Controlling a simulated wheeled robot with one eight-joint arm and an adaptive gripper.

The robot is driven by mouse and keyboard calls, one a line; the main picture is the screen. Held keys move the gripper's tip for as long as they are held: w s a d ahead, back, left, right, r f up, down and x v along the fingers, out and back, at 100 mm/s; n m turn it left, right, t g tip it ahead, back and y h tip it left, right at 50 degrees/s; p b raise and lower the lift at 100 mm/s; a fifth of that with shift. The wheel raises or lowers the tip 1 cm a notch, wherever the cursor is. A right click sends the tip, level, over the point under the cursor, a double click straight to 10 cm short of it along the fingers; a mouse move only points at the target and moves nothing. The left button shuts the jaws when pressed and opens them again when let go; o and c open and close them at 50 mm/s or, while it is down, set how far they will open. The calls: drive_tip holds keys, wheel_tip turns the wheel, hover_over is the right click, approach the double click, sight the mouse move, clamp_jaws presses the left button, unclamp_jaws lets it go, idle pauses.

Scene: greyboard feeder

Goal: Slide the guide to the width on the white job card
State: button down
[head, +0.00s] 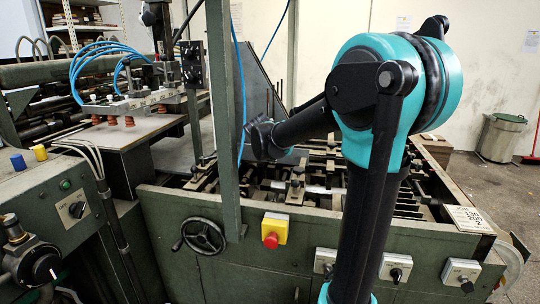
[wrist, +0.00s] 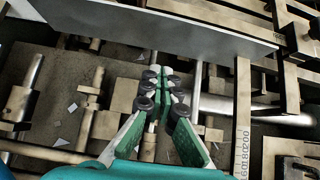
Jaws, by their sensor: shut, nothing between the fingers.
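The white job card (head: 466,217) lies on the machine's right front rim in the head view. Its lines seem to read 130, 200 and 2, in small print. A scale strip (wrist: 242,150) with numbers around 160 to 200 runs along a beige bar at the right of the wrist view. A long grey plate (wrist: 150,22) crosses the top of that view; I cannot tell for certain if it is the guide. My gripper (wrist: 163,76) is shut and empty, above the feeder bed, its tips short of the plate in the picture. The head view does not show its fingers clearly.
Rods, clamp blocks (wrist: 104,124) and paper scraps lie below my gripper. In the head view, a green post (head: 224,120) stands left of my arm. A handwheel (head: 203,236), red stop button (head: 271,240) and knobs line the front panel.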

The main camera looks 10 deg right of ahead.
drive_tip(key=shift+w+d+r, duration=0.1)
drive_tip(key=shift+w+d, duration=0.25)
drive_tip(key=shift+w, duration=0.5)
drive_tip(key=shift+w+d, duration=0.35)
drive_tip(key=shift+w, duration=0.5)
drive_tip(key=shift+w, duration=0.1)
